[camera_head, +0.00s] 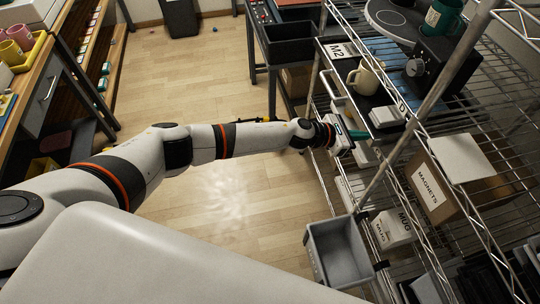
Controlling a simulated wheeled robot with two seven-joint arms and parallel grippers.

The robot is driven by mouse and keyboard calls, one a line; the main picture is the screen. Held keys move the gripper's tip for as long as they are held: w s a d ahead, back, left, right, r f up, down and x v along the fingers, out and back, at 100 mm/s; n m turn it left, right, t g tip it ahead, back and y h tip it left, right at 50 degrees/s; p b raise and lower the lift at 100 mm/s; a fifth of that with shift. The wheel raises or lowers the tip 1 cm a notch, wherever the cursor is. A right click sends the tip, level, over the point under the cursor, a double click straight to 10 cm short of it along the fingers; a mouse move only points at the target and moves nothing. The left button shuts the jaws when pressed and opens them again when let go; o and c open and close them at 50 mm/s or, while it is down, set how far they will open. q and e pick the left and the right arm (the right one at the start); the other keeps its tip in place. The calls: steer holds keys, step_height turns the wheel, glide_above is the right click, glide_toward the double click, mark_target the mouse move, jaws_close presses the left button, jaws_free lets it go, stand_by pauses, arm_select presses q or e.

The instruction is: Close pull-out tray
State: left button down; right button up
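A dark pull-out tray (352,66) is at the upper right, in the wire rack, with a cream mug (367,78) standing on it. A pale bar (345,106), possibly its handle, runs along the near-left side. My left arm reaches across from the left, and my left gripper (345,138) is at the rack's edge, below the tray and the pale bar. Its fingers are small and partly hidden, so I cannot tell whether they are open or touching anything. My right gripper is out of view.
The wire rack (430,140) fills the right side, with a MAGNETS box (428,187) and a MUG box (393,229). A grey bin (340,250) hangs at its front. A press (436,62) stands above right.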

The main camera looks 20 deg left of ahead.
mark_target(373, 133)
arm_select(q)
steer(key=w+d, duration=0.1)
steer(key=w+d+b, duration=0.1)
steer(key=d, duration=0.1)
steer(key=shift+d+r, duration=0.1)
steer(key=shift+r, duration=0.05)
steer(key=shift+w+r, duration=0.1)
steer(key=shift+r, duration=0.05)
stand_by(0.3)
